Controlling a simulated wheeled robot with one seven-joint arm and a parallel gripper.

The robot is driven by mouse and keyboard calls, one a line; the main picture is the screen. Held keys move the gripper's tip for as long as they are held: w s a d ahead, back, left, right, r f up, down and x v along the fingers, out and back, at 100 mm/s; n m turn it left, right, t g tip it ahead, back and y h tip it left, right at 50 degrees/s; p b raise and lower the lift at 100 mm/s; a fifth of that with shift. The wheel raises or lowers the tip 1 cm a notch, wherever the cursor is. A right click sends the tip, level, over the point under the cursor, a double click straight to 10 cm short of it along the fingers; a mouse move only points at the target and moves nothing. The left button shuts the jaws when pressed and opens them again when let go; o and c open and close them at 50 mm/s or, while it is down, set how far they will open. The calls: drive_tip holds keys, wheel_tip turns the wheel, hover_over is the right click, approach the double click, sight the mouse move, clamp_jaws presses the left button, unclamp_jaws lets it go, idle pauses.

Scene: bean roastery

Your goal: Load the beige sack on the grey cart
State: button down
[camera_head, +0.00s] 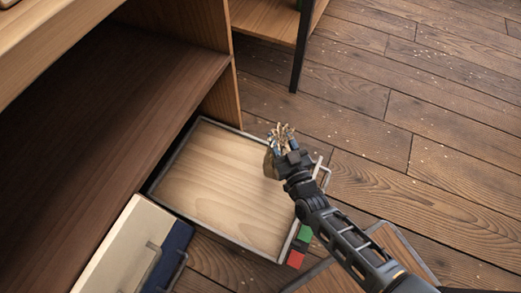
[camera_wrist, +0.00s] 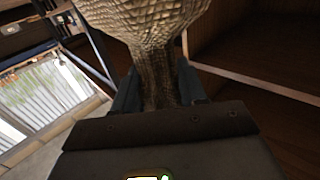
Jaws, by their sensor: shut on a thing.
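My gripper (camera_head: 284,152) is shut on the gathered neck of a tan, woven-looking sack (camera_wrist: 145,18). In the wrist view the neck runs between the dark fingers (camera_wrist: 157,88) and the sack widens beyond them. In the head view only a small brown part of the sack (camera_head: 270,163) shows beside the gripper. The gripper is over the right edge of a grey-rimmed tray with a bare wooden bed (camera_head: 215,185). I cannot tell whether this tray is the grey cart, or whether the sack touches it.
A wooden shelf unit (camera_head: 120,85) stands at left. A cream and navy box-like thing (camera_head: 120,245) is at lower left. Red (camera_head: 295,259) and green (camera_head: 304,234) blocks are at the tray's corner. Another dark-edged wooden panel (camera_head: 385,237) is partly behind my arm. The upper-right floor is open.

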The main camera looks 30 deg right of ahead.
drive_tip(key=w+a+f+b, duration=0.3)
drive_tip(key=f, duration=0.4)
drive_tip(key=shift+w+a+b, duration=0.3)
drive_tip(key=shift+w+b, duration=0.1)
drive_tip(key=shift+f, duration=0.1)
drive_tip(key=c, duration=0.6)
unclamp_jaws()
drive_tip(key=shift+s+f, duration=0.1)
drive_tip(key=s, duration=0.4)
drive_tip(key=s+a+p, duration=0.1)
drive_tip(key=s, duration=0.2)
drive_tip(key=s+a+p, duration=0.1)
drive_tip(key=s, duration=0.3)
drive_tip(key=shift+s+a, duration=0.2)
drive_tip(key=shift+s, duration=0.15)
